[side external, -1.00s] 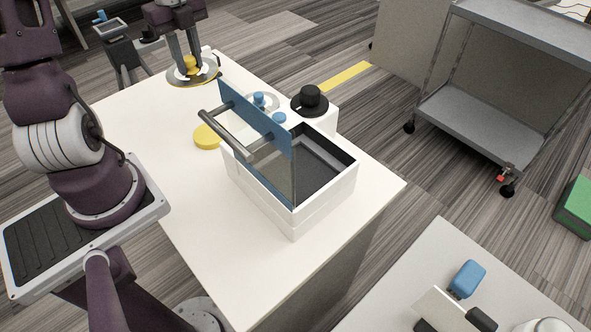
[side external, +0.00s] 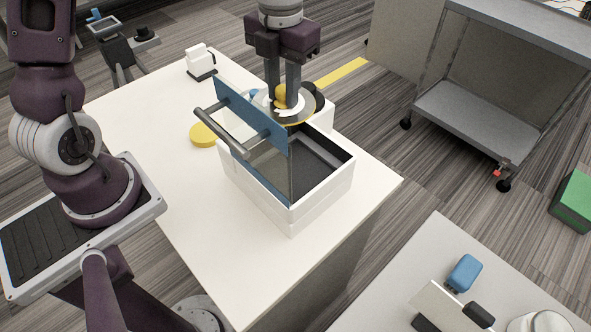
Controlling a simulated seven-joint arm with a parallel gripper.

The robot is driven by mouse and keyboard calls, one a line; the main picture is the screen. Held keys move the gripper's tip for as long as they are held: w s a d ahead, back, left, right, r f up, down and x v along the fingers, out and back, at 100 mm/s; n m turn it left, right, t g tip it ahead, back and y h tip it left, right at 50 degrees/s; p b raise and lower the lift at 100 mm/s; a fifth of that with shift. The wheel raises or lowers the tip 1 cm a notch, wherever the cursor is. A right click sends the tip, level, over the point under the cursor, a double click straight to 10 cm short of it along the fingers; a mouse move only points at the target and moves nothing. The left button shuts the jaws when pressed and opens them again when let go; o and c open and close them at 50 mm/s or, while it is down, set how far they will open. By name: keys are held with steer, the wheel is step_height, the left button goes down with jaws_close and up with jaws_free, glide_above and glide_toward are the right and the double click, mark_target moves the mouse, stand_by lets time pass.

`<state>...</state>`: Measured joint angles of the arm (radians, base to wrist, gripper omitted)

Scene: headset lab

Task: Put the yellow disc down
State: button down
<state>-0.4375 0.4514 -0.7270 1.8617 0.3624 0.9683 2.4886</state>
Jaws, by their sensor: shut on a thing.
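My gripper (side external: 281,102) is shut on the yellow knob of a round grey disc with a yellow edge (side external: 301,108). It holds this disc roughly level above the back part of the white box. Whether the disc touches anything below cannot be told. A second, flat yellow disc (side external: 203,135) lies on the white table (side external: 150,140) left of the box. The white open box (side external: 292,213) has a dark inside and a blue upright panel (side external: 232,105) with a grey bar handle (side external: 219,132). The held disc and the panel hide much of the unit behind.
A black knob (side external: 318,98) shows partly behind the held disc. A small white device (side external: 200,61) stands at the table's back corner. A grey cart (side external: 480,120) stands at the right.

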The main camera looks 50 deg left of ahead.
mark_target(296, 116)
steer(key=d+m, duration=0.1)
steer(key=d, duration=0.1)
steer(key=s+d+m, duration=0.1)
steer(key=d, duration=0.1)
steer(key=shift+d+f+m, duration=0.15)
steer(key=shift+f+m, duration=0.05)
steer(key=shift+m, duration=0.1)
step_height(296, 116, down, 4)
steer(key=shift+w+r, duration=0.1)
step_height(296, 116, down, 11)
steer(key=shift+r, duration=0.1)
steer(key=c, duration=1.2)
jaws_free()
steer(key=shift+o, duration=0.2)
